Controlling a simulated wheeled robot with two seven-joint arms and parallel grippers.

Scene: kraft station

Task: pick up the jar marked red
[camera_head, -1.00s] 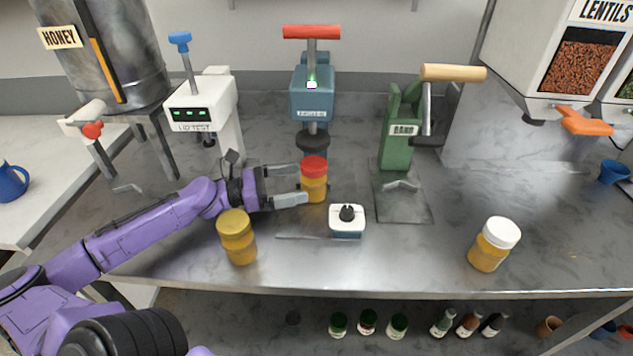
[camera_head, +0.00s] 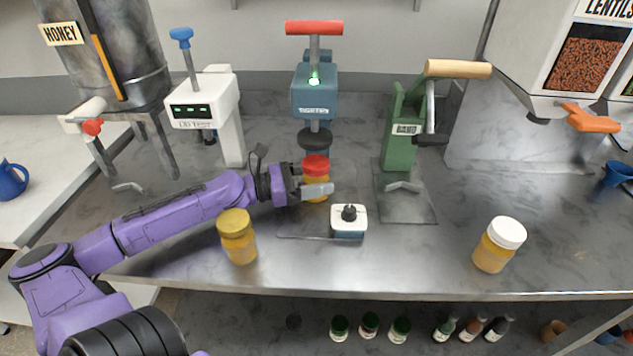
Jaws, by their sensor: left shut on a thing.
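The jar with the red lid (camera_head: 316,164) stands upright below the blue press, its amber body partly hidden by a finger. My left gripper (camera_head: 314,188), on the purple arm from the left, is shut on this jar, with its fingers around the body below the lid. The jar looks to be at counter level; I cannot tell whether it is lifted. A jar with a yellow lid (camera_head: 238,238) stands nearer, below my left arm. A jar with a white lid (camera_head: 498,245) stands at the right. My right gripper is not in view.
Behind the red-lidded jar is the blue press with a red handle (camera_head: 314,92). A white tester (camera_head: 205,105) stands left and a green band machine (camera_head: 402,130) right. A small white-and-blue device (camera_head: 348,222) sits just in front. The counter's right middle is clear.

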